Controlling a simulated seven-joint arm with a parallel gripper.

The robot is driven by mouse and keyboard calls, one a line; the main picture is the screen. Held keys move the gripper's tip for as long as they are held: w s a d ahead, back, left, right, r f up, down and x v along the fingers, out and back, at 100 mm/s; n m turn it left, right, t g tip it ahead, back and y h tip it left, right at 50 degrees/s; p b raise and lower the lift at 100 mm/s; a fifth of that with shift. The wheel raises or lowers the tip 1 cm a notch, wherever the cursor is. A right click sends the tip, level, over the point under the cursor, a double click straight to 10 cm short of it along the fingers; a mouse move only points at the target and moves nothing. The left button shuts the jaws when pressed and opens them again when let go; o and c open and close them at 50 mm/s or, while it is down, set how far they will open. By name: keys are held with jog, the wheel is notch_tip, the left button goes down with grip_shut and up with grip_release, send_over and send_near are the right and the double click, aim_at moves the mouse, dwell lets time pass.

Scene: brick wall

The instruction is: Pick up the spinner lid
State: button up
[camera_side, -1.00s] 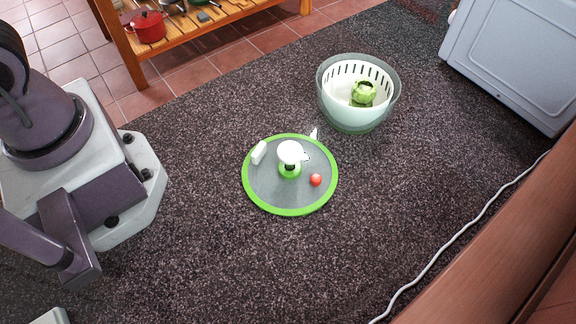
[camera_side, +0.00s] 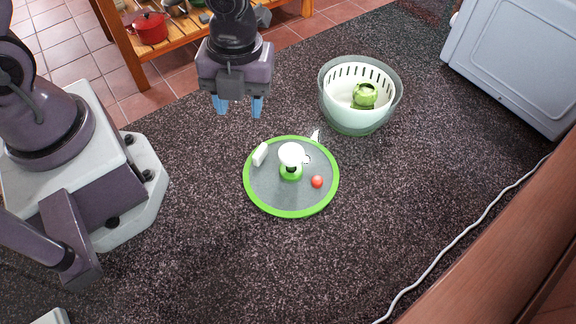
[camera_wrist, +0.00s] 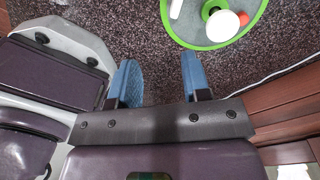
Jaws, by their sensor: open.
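The spinner lid (camera_side: 268,193) is a round grey disc with a green rim, lying flat on the dark speckled counter. A white knob (camera_side: 291,153) on a green base stands at its middle. In the wrist view the lid (camera_wrist: 188,40) is at the top, partly cut off by the frame edge. My gripper (camera_side: 238,108) has blue fingers that point down above the counter, behind and left of the lid in the side view. In the wrist view my gripper (camera_wrist: 158,72) is open, with only counter showing between its fingers. It is apart from the lid.
The spinner bowl (camera_side: 345,117) with a white basket and green hub stands behind and right of the lid. A grey bin-like box (camera_side: 510,60) is at the upper right. A white cable (camera_side: 455,243) runs along the right. The front counter is clear.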

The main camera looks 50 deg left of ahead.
jog(key=m, duration=0.5)
send_over(259, 151)
jog(key=shift+t, duration=0.3)
jog(key=f, duration=0.7)
jog(key=shift+s+a, duration=0.15)
jog(key=shift+s, duration=0.2)
jog(key=f, duration=0.5)
jog(key=shift+w+f, duration=0.35)
jog(key=shift+w, duration=0.05)
grip_shut()
